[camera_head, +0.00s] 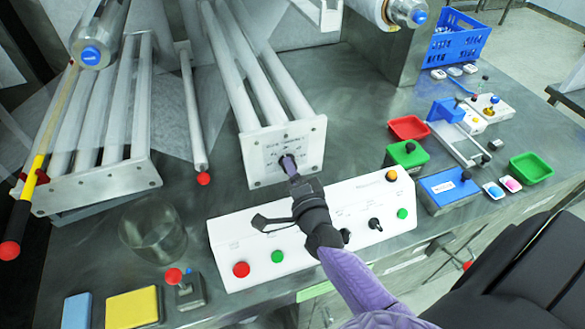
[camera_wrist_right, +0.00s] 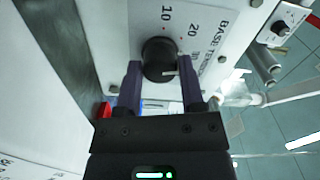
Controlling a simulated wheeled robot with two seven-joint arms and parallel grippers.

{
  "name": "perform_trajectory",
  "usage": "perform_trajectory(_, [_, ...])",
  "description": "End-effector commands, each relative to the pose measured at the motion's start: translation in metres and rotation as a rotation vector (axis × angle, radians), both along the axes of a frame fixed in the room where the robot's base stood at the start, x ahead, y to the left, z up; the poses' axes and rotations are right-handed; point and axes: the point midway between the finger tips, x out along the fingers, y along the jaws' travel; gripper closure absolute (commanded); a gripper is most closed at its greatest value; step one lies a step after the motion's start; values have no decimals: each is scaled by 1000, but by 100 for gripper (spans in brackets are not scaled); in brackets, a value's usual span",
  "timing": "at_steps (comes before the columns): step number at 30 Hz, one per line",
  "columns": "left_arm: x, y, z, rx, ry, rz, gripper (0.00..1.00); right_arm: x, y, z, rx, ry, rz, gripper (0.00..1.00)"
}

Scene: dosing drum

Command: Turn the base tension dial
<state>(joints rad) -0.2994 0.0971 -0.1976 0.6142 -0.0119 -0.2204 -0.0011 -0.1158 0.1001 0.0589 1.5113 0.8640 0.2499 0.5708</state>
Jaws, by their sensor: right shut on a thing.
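The base tension dial (camera_wrist_right: 160,54) is a round black knob on a white plate printed "BASE TENS…" with the numbers 10, 20 and a partly hidden one. A short pale mark shows on the knob's lower right side. My right gripper (camera_wrist_right: 160,72) is shut on the dial, one finger on each side. In the head view the white end plate (camera_head: 259,168) closes a frame of white rollers, and my right gripper (camera_head: 289,165) reaches it from the lower right. There the gripper mostly hides the dial. My left gripper is not in view.
A white control panel (camera_head: 225,248) with red, green and orange buttons lies below my right arm. A glass jar (camera_head: 153,230) stands left of it, near a yellow block (camera_head: 133,308). Trays, a green box (camera_head: 406,154) and a blue crate (camera_head: 455,38) stand at right.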

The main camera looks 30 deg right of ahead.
Motion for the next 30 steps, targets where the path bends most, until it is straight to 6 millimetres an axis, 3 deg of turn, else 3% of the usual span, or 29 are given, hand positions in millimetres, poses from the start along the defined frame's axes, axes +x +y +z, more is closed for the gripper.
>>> perform_trajectory(15, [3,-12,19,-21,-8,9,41,0,0,1,-381,93,1,100])
perform_trajectory(30, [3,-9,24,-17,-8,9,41,0,0,-1,-509,124,1,100])
